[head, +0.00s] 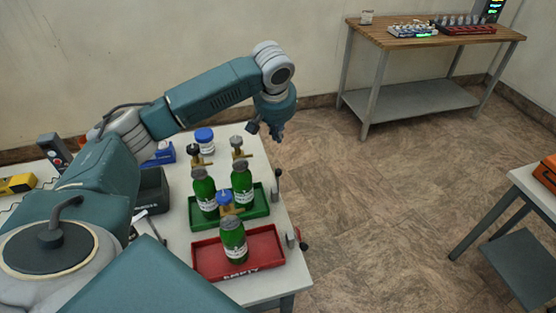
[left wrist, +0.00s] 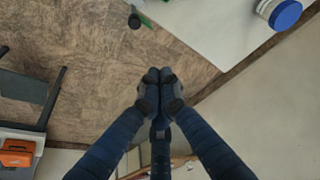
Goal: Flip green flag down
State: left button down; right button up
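A small dark lever (head: 278,178), likely the green flag, stands upright at the table's right edge beside the green tray (head: 258,210). Its colour is not clear in the head view. In the left wrist view a dark knob (left wrist: 134,20) shows at the table edge, with a bit of green beside it. My left gripper (head: 277,136) hangs beyond the table's far right corner, apart from the lever. In the left wrist view its fingertips (left wrist: 158,76) meet with nothing visible between them. My right gripper is out of view.
Two green bottles (head: 242,184) stand in the green tray. Another stands in the red tray (head: 210,262) marked EMPTY. A second lever with a red end (head: 303,246) sits low beside it. A blue-lidded jar (head: 204,140) stands behind.

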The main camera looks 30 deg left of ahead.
pick_arm(q)
jog(key=p, duration=0.2)
send_over(277, 178)
jog(key=w+a, duration=0.2)
jog(key=w, duration=0.3)
notch_tip(277, 178, down, 9)
jog(key=s+p, duration=0.1)
jog(key=s+d+p, duration=0.1)
jog(key=s+p, duration=0.1)
jog(key=shift+s+d+f, duration=0.15)
jog(key=shift+s+f, duration=0.1)
jog(key=shift+s, duration=0.1)
jog(key=shift+w+f, duration=0.1)
jog(key=shift+w, duration=0.1)
